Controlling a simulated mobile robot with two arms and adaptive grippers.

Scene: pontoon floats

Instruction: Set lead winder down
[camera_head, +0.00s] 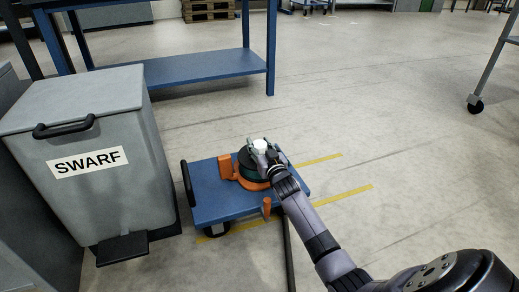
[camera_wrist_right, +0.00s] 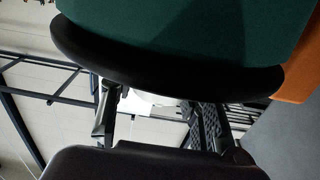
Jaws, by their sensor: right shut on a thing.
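The lead winder (camera_head: 252,182) has an orange frame, a dark green drum and a black rim, with a white part on top. It is over the deck of a small blue trolley (camera_head: 215,205); I cannot tell whether it touches the deck. My right gripper (camera_head: 262,148) comes in from the lower right and is shut on the winder at its white part. In the right wrist view the green drum (camera_wrist_right: 190,30) and black rim fill the top, and the fingers (camera_wrist_right: 158,115) stand either side of the white part. My left gripper is not in view.
A grey swarf bin (camera_head: 95,150) with a black pedal stands close left of the trolley. A blue bench (camera_head: 185,68) is behind it. Yellow floor lines (camera_head: 345,195) run beside the trolley. The floor on the right is open, with a castored frame (camera_head: 476,103) farther off.

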